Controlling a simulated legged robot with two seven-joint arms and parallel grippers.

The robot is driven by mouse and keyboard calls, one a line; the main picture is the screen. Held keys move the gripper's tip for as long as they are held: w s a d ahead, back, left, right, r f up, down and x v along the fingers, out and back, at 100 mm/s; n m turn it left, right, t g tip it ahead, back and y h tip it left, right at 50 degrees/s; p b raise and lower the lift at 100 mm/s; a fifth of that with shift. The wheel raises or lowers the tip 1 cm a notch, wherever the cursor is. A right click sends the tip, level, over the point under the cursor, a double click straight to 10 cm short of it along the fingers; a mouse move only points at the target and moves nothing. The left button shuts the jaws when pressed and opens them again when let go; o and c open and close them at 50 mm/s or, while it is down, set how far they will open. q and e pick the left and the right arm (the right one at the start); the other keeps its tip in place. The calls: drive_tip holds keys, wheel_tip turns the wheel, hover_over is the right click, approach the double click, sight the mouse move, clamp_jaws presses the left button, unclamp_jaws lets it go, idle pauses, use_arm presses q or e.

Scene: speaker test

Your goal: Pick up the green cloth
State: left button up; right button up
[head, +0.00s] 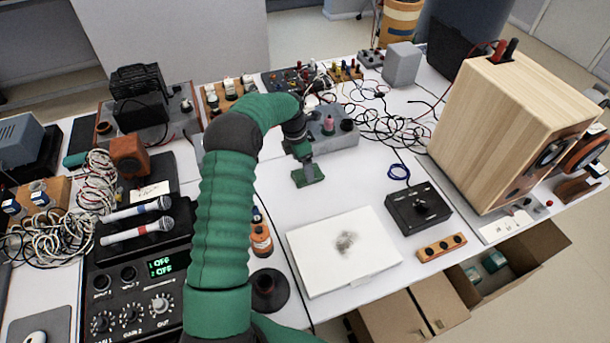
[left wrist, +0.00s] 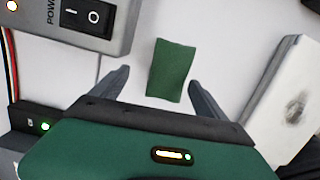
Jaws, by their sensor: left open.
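The green cloth (head: 309,177) lies flat on the white table in the middle of the head view. It also shows in the left wrist view as a small dark green rectangle (left wrist: 172,70). My left gripper (head: 303,158) is at the cloth's far side in the head view, pointing down. In the left wrist view its two fingers (left wrist: 160,77) are spread apart, with the cloth showing between and beyond them. The gripper is open and holds nothing. I cannot tell the exact height of the fingertips above the cloth. My right gripper is not in view.
A grey box with a power switch (left wrist: 95,18) stands close to the cloth. A white board with a dark smudge (head: 340,270) lies nearer to me.

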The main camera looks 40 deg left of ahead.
use_arm(q)
drive_tip(key=shift+w+d+f, duration=0.1)
drive_tip(key=shift+d+f, duration=0.3)
drive_tip(key=shift+f, duration=0.2)
drive_tip(key=shift+d+f, duration=0.35)
drive_tip(key=shift+f, duration=0.25)
drive_tip(key=shift+w+d+f, duration=0.1)
drive_tip(key=shift+d+f, duration=0.05)
drive_tip(key=shift+d, duration=0.3)
drive_tip(key=shift+a+f, duration=0.15)
drive_tip(key=shift+a, duration=0.45)
drive_tip(key=c, duration=1)
drive_tip(key=shift+d, duration=0.2)
drive_tip(key=c, duration=0.4)
drive_tip(key=shift+d, duration=0.15)
drive_tip(key=shift+c, duration=0.2)
drive_tip(key=r, duration=0.9)
drive_tip(key=shift+a+r+p, duration=0.15)
drive_tip(key=shift+a+p, duration=0.05)
drive_tip(key=shift+p, duration=0.1)
drive_tip(key=shift+d+r, duration=0.15)
drive_tip(key=shift+r, duration=0.35)
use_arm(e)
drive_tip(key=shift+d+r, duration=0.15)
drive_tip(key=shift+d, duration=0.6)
